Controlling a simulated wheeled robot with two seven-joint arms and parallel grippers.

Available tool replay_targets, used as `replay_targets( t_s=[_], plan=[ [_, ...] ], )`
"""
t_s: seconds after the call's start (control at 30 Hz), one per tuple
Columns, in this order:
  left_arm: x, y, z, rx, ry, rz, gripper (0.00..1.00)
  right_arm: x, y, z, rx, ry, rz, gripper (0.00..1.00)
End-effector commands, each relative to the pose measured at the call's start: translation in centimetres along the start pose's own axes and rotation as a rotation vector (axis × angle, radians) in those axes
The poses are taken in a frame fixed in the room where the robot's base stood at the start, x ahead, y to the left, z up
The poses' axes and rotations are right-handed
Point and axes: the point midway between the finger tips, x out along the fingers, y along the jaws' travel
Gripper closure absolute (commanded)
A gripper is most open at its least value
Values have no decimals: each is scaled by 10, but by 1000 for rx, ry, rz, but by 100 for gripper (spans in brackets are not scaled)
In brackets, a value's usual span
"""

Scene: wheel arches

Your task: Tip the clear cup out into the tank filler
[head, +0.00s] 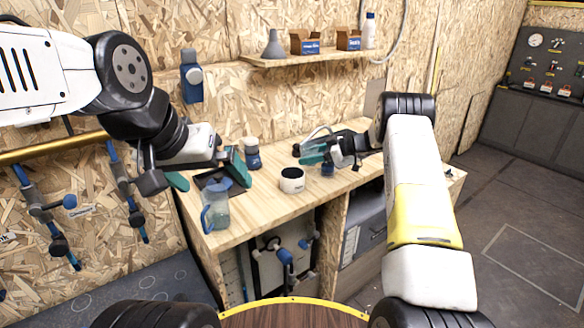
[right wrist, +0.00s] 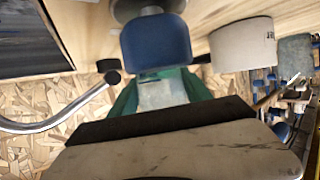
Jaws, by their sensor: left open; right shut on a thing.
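My right gripper (head: 322,160) is above the bench and shut on a blue thing (head: 328,169). In the right wrist view this blue thing (right wrist: 155,42) is at the green fingers, and its shape is partly hidden. A clear, blue-tinted vessel (head: 216,210) stands upright at the bench's front left, apart from both grippers. A white round pot with a dark opening (head: 292,181) stands left of and in front of my right gripper; it also shows in the right wrist view (right wrist: 242,45). I cannot tell which is the tank filler. My left gripper (head: 238,167) is open above the bench, behind the clear vessel.
A blue and grey jar (head: 252,154) stands behind my left gripper, near the wall. A dark flat piece (head: 208,181) lies under that gripper. A shelf (head: 290,60) holds a funnel, boxes and a bottle. The bench (head: 262,212) is bare in front of the white pot.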

Motion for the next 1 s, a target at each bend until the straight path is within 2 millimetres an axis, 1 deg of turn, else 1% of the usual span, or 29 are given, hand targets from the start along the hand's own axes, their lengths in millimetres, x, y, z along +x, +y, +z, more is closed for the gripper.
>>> replay_targets(
  t_s=[0.37, 0.57, 0.8, 1.0],
  plan=[
    [0, 0, 0, 0, 0, 0, 0, 2, -6, 3, -72, -19, 31, 85],
    [0, 0, 0, 0, 0, 0, 0, 6, -14, 8, -172, -46, 71, 85],
    [0, 0, 0, 0, 0, 0, 0, 6, -26, 2, -315, -79, 128, 85],
    [0, 0, 0, 0, 0, 0, 0, -4, -34, -31, -436, -107, 177, 85]
  ],
)
